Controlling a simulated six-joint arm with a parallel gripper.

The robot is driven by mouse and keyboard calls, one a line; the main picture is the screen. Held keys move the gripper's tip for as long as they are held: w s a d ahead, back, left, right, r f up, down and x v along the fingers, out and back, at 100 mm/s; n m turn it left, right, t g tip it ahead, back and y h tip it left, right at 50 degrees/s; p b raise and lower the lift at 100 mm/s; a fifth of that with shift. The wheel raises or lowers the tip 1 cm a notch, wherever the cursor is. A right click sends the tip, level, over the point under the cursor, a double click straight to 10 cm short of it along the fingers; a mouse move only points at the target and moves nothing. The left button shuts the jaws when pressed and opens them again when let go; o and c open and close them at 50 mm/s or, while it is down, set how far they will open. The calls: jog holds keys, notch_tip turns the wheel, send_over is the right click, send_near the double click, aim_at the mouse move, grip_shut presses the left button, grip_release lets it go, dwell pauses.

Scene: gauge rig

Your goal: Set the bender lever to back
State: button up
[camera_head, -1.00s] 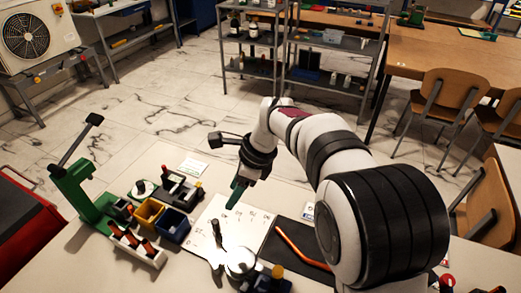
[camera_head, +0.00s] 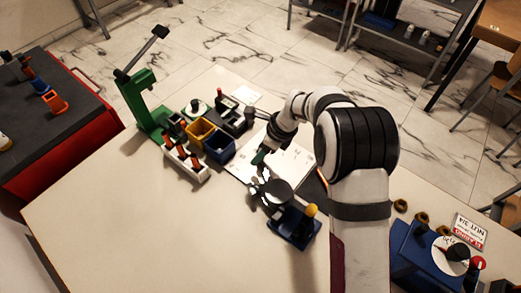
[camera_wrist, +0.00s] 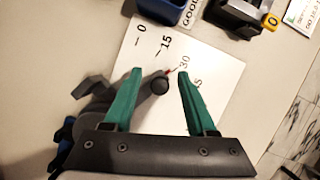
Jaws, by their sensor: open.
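In the wrist view the plate (camera_wrist: 212,66) shows 0, 15 and 30. My gripper (camera_wrist: 158,72) is open, with green fingers on either side of the knob and a gap on each side. In the head view my gripper (camera_head: 260,157) is low over the plate; the lever there is hard to make out.
Yellow (camera_head: 197,133) and blue bins (camera_head: 219,147), a white tool rack (camera_head: 190,167) and a green press (camera_head: 146,106) stand left. The front left table is clear.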

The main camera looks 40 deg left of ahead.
grip_shut()
dwell(1.3)
